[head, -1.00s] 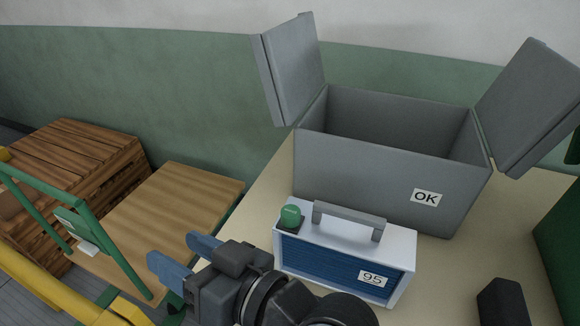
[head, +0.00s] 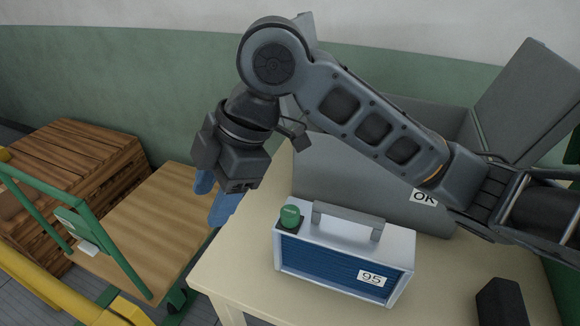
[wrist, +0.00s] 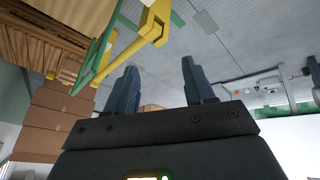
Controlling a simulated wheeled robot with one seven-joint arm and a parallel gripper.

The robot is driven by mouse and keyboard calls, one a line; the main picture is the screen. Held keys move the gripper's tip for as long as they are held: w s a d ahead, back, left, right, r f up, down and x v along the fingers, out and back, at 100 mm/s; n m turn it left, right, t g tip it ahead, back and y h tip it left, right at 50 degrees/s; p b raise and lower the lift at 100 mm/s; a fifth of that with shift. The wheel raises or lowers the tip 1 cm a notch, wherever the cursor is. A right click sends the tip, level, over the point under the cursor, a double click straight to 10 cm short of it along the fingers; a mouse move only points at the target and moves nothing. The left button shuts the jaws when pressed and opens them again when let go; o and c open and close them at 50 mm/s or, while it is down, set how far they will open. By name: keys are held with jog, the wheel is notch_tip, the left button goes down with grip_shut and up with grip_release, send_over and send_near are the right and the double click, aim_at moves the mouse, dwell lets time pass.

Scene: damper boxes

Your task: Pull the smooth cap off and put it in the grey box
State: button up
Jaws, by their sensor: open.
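A green rounded cap (head: 290,214) sits on the top left corner of a blue and white case (head: 335,262) with a grey handle and a "95" label. The case stands on the table. Behind it is the grey box (head: 330,180) with an "OK" label and its flaps raised; my arm hides much of its opening. My gripper (head: 220,198) is open and empty, above and to the left of the cap, past the table's left edge, with its blue fingers pointing down. In the wrist view my gripper (wrist: 157,88) shows its two fingers apart with nothing between them.
A dark block (head: 503,303) stands at the table's front right. Left of the table (head: 235,272) are a green-framed cart (head: 150,225) with a wooden deck and a wooden crate (head: 85,165). A yellow rail (head: 50,285) crosses the lower left.

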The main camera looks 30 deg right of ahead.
aim_at(290, 211)
jog(key=d+h, duration=0.1)
jog(key=d, duration=0.3)
jog(key=s+d+g+h, duration=0.1)
jog(key=d+h, duration=0.1)
jog(key=d, duration=0.1)
jog(key=d+n+g+h, duration=0.1)
jog(key=d+h, duration=0.1)
jog(key=d, duration=0.2)
jog(key=shift+s+d, duration=0.2)
jog(key=shift+d, duration=0.15)
jog(key=shift+d+f, duration=0.1)
notch_tip(290, 211, down, 5)
jog(key=b, duration=0.5)
jog(key=shift+f, duration=0.15)
jog(key=shift+f+b, duration=0.9)
jog(key=shift+f, duration=0.8)
grip_shut()
jog(key=shift+r+p, duration=1.45)
jog(key=shift+p, duration=0.45)
